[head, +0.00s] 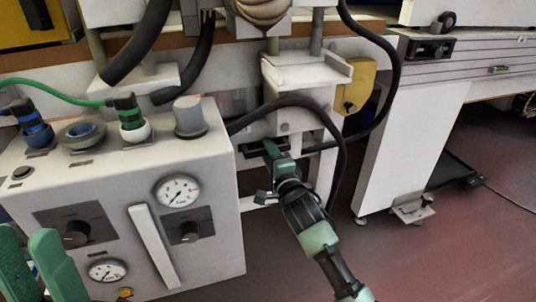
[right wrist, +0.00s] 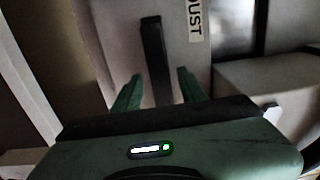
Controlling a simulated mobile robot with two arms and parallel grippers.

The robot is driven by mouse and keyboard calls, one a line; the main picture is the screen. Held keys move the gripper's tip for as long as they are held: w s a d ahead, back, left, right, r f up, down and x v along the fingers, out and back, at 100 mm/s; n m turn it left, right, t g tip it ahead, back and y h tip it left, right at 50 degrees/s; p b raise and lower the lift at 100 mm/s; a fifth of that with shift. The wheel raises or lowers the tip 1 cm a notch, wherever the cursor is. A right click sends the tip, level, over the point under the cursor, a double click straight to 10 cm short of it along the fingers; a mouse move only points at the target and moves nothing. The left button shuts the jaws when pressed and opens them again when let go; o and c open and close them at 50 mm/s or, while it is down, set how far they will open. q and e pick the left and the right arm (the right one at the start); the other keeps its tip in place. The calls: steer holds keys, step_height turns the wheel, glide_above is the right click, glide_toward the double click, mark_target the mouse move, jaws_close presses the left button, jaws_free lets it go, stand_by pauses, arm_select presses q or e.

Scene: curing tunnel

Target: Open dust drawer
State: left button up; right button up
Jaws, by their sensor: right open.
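The dust drawer (right wrist: 182,50) shows in the right wrist view as a pale front with a "DUST" label (right wrist: 196,19). A dark bar handle (right wrist: 154,55) runs down its front. My right gripper (right wrist: 156,88) is open, with one green finger on each side of the handle's lower end. I cannot tell whether the fingers touch it. In the head view my right gripper (head: 270,149) reaches under the press-like machine, and it and the arm hide much of the drawer. Green finger-like parts of my left gripper (head: 42,250) show at the lower left, with their jaw state unclear.
A pale control box (head: 215,245) with gauges and knobs stands left of my right gripper. Black hoses (head: 335,150) loop close around the right arm. A white machine leg (head: 405,150) stands to the right. The reddish floor (head: 440,245) at the lower right is clear.

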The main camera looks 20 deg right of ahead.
steer(key=shift+w, duration=0.45)
jaws_close()
stand_by(1.2)
